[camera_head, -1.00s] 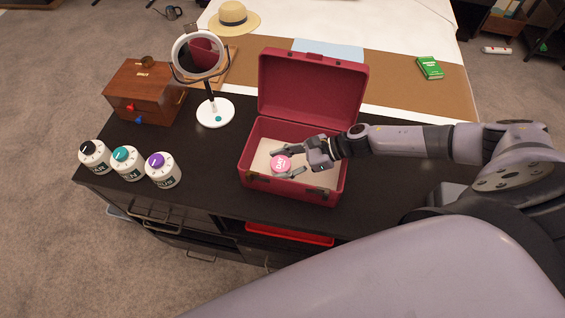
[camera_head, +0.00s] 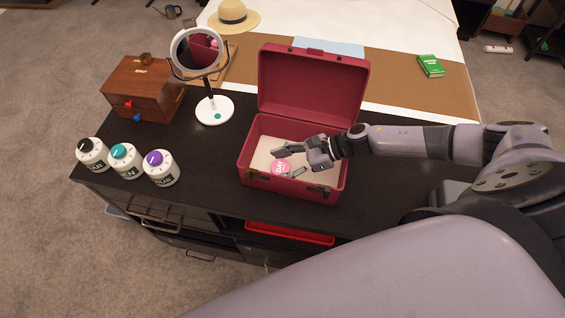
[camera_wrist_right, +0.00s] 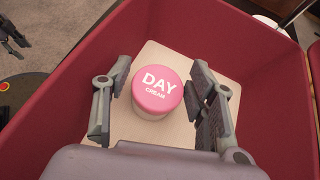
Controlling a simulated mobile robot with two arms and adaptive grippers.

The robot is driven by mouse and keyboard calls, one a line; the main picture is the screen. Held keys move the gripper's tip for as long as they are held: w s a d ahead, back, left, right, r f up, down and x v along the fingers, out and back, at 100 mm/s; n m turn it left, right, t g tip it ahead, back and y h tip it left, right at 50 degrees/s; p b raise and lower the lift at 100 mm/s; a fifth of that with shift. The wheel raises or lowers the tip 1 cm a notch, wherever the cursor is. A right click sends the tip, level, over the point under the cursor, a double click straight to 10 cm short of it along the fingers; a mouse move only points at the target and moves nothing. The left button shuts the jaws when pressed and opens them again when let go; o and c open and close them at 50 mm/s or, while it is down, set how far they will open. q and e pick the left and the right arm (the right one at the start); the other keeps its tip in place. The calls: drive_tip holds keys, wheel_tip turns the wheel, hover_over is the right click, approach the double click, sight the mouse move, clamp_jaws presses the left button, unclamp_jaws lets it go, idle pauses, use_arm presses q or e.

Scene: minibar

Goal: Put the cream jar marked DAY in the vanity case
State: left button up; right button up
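The pink-lidded cream jar marked DAY (camera_wrist_right: 157,86) stands inside the open red vanity case, on its pale floor. It also shows in the head view (camera_head: 280,167). The vanity case (camera_head: 255,150) stands on the dark counter with its lid raised at the back. My right gripper (camera_head: 283,161) reaches into the case from the right. Its two fingers stand on either side of the jar, with a visible gap on both sides in the wrist view. A dark jointed part at the wrist view's upper left edge may be my left gripper; I cannot tell its state.
Three white bottles with black (camera_head: 92,153), teal (camera_head: 125,161) and purple (camera_head: 160,168) caps stand at the counter's left end. A wooden box (camera_head: 143,88) and a round mirror (camera_head: 213,110) stand behind them. A red drawer or tray (camera_head: 290,233) shows below the counter's front edge.

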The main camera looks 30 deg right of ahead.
drive_tip(key=shift+r+p, duration=0.25)
drive_tip(key=shift+p, duration=0.05)
drive_tip(key=shift+r+p, duration=0.35)
drive_tip(key=shift+p, duration=0.05)
drive_tip(key=b+v, duration=0.3)
drive_tip(key=v, duration=0.9)
